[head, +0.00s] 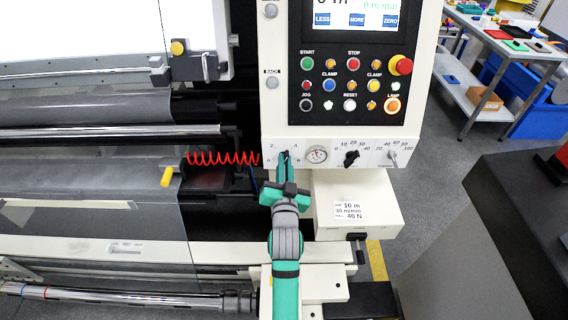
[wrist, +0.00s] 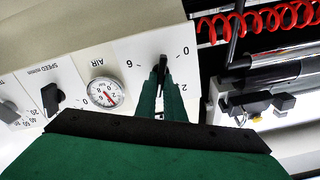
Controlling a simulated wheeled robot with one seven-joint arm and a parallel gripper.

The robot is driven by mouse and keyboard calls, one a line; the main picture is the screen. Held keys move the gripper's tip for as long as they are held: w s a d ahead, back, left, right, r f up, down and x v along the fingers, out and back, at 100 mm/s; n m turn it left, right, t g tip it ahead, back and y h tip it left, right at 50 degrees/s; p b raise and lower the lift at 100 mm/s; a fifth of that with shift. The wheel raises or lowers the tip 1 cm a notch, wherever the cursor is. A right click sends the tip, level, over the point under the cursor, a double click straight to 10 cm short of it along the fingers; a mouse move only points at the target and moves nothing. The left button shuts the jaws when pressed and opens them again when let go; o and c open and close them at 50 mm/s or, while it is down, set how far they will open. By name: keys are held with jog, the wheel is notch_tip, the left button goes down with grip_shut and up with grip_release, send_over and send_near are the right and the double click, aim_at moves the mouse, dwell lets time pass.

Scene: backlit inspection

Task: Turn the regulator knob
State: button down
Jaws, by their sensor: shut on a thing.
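The regulator knob (wrist: 163,62) is a small dark knob on the white panel strip, with the numbers 0, 2 and 6 around it in the wrist view. My gripper (wrist: 161,82) has its two green fingers closed on either side of it. In the head view my gripper (head: 284,162) reaches up to the left end of the strip below the control panel, and its fingers hide most of the knob. The round AIR gauge (head: 316,154) is just right of the knob; in the wrist view the gauge (wrist: 103,92) shows a red needle.
A black speed knob (head: 351,158) and another selector (head: 393,154) sit further right on the strip. The button panel (head: 350,85) is above. A red coiled hose (head: 222,158) runs just left of my gripper. A white box with a label (head: 355,205) juts out below right.

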jog(key=shift+d+f+m, duration=0.1)
jog(key=shift+m, duration=1.6)
jog(key=c, duration=1.9)
grip_release()
jog(key=shift+o, duration=0.2)
jog(key=s, duration=1)
jog(key=shift+s, duration=0.4)
